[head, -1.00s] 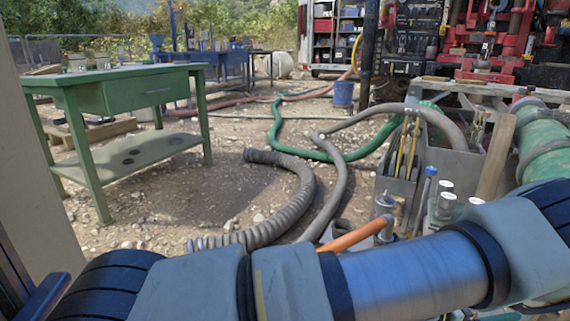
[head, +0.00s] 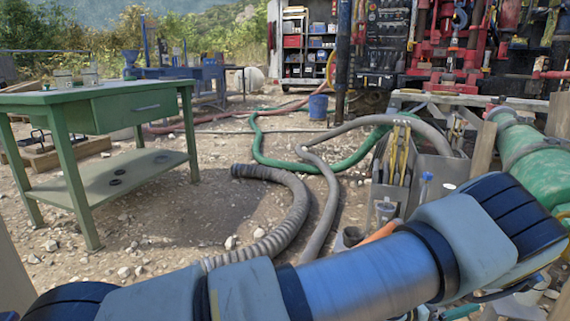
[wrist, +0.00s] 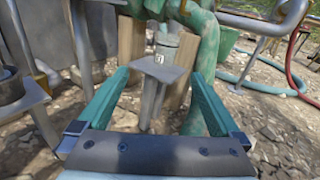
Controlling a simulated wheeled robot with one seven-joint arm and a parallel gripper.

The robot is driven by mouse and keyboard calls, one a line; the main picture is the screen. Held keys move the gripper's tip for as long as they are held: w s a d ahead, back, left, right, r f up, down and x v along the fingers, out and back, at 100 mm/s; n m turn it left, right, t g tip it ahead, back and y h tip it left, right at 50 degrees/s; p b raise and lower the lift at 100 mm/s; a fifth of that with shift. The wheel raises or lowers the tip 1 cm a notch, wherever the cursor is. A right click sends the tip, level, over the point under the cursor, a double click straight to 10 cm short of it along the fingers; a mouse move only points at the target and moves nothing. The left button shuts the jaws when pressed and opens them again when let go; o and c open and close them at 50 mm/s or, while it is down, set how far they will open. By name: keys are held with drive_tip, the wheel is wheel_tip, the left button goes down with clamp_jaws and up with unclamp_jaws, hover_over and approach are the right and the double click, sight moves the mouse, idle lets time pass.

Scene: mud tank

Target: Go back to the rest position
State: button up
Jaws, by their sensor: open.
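My gripper (wrist: 160,92) shows in the wrist view with its two green fingers spread apart and nothing between them. Beyond the fingers stand a small grey metal plate on a post (wrist: 163,70) and a green pipe (wrist: 207,60). I cannot tell whether the fingers touch either one. In the head view my arm crosses the lower part of the picture, and the gripper itself is not visible there.
A green table (head: 110,97) stands at the left. Ribbed grey hose (head: 290,215) and green hose (head: 262,150) lie on stony ground. A grey tool bin (head: 395,185), a large green pipe (head: 540,150) and red machinery (head: 455,45) are at the right. A blue bucket (head: 318,106) stands farther back.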

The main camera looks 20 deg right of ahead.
drive_tip(key=w+a+r+n+t+y+p, duration=0.1)
drive_tip(key=w+a+r+n+t+y, duration=0.15)
drive_tip(key=w+n, duration=0.45)
drive_tip(key=w+a+r+n+t+y+p, duration=0.1)
drive_tip(key=w+a+r+n+t, duration=0.2)
drive_tip(key=w, duration=0.5)
drive_tip(key=w+a+r+n+t+y+p, duration=0.1)
drive_tip(key=w+a+r+n+t+y, duration=0.15)
drive_tip(key=w+a+n, duration=0.4)
drive_tip(key=w+a+r+n+y+p, duration=0.1)
drive_tip(key=w+a+r+n+y, duration=0.2)
drive_tip(key=a+n, duration=0.4)
drive_tip(key=w+a+r+n+y+p, duration=0.1)
drive_tip(key=w+a+r+n+y, duration=0.2)
drive_tip(key=a+n, duration=0.45)
drive_tip(key=w+a+r+n+y+p, duration=0.15)
drive_tip(key=w+a+n, duration=0.3)
drive_tip(key=a, duration=0.55)
drive_tip(key=s+a+r+n+g+y+p, duration=0.25)
drive_tip(key=s+a+r+n, duration=0.25)
drive_tip(key=s+a+n, duration=0.5)
drive_tip(key=s+a+r+n+g+y+p, duration=0.1)
drive_tip(key=s+a+r+n+g+y, duration=0.15)
drive_tip(key=s+a+r+n, duration=0.65)
wheel_tip(320, 180, up, 33)
drive_tip(key=w+a+m+p, duration=0.2)
drive_tip(key=p, duration=3.5)
drive_tip(key=shift+w+a+h, duration=0.15)
drive_tip(key=shift+w+h, duration=0.2)
drive_tip(key=shift+h, duration=0.1)
